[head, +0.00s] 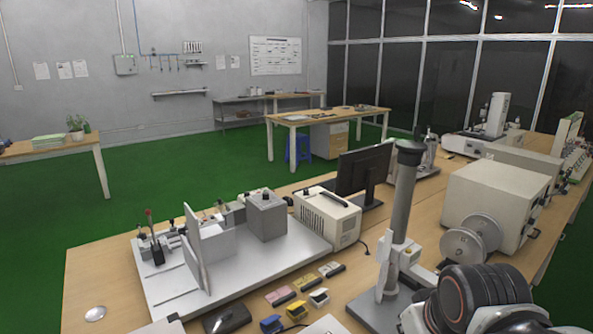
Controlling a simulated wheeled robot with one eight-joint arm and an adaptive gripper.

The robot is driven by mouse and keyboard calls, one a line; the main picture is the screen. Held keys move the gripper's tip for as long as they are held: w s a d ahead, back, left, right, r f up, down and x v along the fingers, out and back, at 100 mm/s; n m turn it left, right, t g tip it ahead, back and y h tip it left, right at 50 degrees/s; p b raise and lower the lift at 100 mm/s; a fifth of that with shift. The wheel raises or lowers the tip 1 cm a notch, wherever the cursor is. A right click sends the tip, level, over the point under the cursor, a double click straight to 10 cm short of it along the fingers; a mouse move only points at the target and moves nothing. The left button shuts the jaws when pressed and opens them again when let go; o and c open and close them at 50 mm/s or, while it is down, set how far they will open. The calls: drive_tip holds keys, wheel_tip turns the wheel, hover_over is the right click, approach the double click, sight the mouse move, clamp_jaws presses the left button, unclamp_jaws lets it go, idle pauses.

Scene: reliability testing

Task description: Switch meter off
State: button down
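No object here is clearly marked as the meter. A cream instrument box (328,213) with a dark carrying handle on top stands mid-bench beside the monitor; its switch and any readout cannot be made out. A larger cream box (494,204) with round discs on its near side stands at the right. A dark, flat device (227,319) lies at the near edge, partly cut off; I cannot tell what it is. My gripper is not in view; only a dark, rounded part of my arm shows at the lower right.
A metal test rig (230,256) covers the bench's left half. Small yellow, pink and blue items (282,296) lie in front. A tall grey column stand (404,190) rises near my arm. A black monitor (363,170) stands behind. Green floor (200,176) is open beyond the bench.

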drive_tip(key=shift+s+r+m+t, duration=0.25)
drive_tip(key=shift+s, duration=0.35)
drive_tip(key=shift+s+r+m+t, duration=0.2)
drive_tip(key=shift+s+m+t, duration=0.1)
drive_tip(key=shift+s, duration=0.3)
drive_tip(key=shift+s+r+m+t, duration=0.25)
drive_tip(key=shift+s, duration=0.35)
